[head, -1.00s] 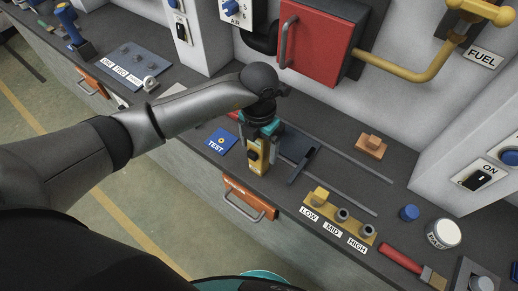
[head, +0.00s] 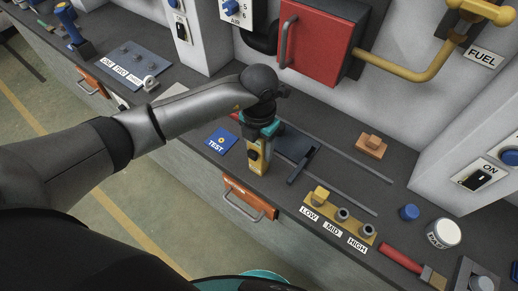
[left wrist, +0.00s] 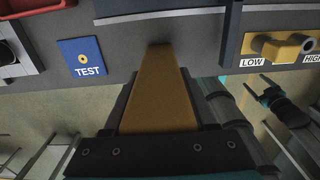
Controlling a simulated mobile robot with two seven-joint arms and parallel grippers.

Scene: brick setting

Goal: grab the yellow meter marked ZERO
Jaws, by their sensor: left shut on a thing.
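The yellow meter (head: 257,160) stands upright on the dark bench top near its front edge, between the blue TEST plate and the LOW/MID/HIGH strip. My left gripper (head: 259,146) comes down on it from above and is shut on it. In the left wrist view the meter (left wrist: 162,88) fills the space between the fingers. The ZERO marking cannot be read in either view.
A blue TEST plate (head: 221,141) lies left of the meter. The yellow LOW/MID/HIGH strip (head: 361,231) lies to the right.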

